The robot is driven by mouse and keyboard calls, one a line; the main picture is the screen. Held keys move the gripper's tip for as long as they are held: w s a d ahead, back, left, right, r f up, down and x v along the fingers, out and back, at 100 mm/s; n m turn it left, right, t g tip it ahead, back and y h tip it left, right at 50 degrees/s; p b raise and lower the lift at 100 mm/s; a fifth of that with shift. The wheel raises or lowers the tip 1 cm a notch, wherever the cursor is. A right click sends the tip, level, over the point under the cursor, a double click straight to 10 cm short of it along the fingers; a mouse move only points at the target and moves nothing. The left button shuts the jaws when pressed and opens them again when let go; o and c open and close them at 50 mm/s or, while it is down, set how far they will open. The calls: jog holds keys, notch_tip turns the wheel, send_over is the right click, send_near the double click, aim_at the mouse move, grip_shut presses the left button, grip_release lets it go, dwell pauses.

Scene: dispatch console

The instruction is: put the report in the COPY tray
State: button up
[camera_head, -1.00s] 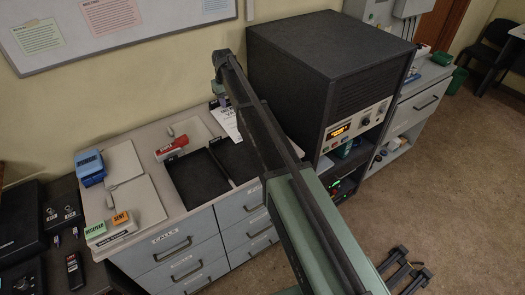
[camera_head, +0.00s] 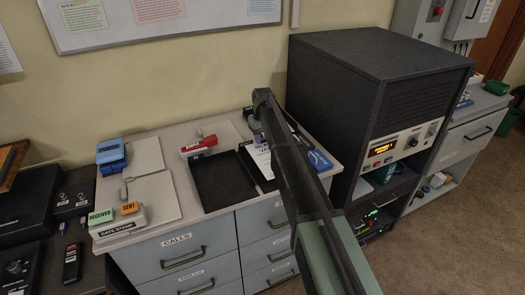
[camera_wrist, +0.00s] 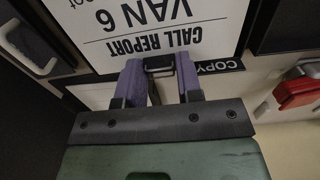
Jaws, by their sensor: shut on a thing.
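The report (camera_head: 259,161) is a white sheet printed CALL REPORT VAN 6, and it fills the upper middle of the wrist view (camera_wrist: 160,25), upside down. My gripper (camera_wrist: 158,82) is shut on a small black clip at the report's edge, with a purple finger on each side. A black COPY label (camera_wrist: 219,67) shows beside the report's edge in the wrist view. The report lies over the right one of two black trays and hides most of it. I cannot tell whether it touches the tray floor. In the head view my arm hides part of the report and the gripper's tips.
The left black tray (camera_head: 220,183) is empty. A red stamp (camera_head: 200,145) lies behind it. A blue object (camera_head: 319,160) lies right of my arm, beside the tall dark cabinet (camera_head: 350,90). Blue, green and orange blocks stand on the left of the counter.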

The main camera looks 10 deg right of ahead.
aim_at(262, 142)
notch_tip(262, 142, down, 4)
jog(key=b, duration=0.2)
jog(key=shift+b, duration=0.3)
jog(key=shift+r+p, duration=0.3)
jog(key=shift+r, duration=0.05)
jog(key=shift+f, duration=0.25)
jog(key=o, duration=0.9)
jog(key=shift+r, duration=0.1)
jog(key=shift+o, duration=0.2)
notch_tip(262, 142, up, 13)
jog(key=p, duration=1.2)
jog(key=shift+f, duration=0.2)
jog(key=s+f+m+b, duration=0.1)
jog(key=s+m, duration=0.1)
jog(key=s, duration=3.8)
jog(key=shift+f+m, duration=0.35)
jog(key=shift+m, duration=0.05)
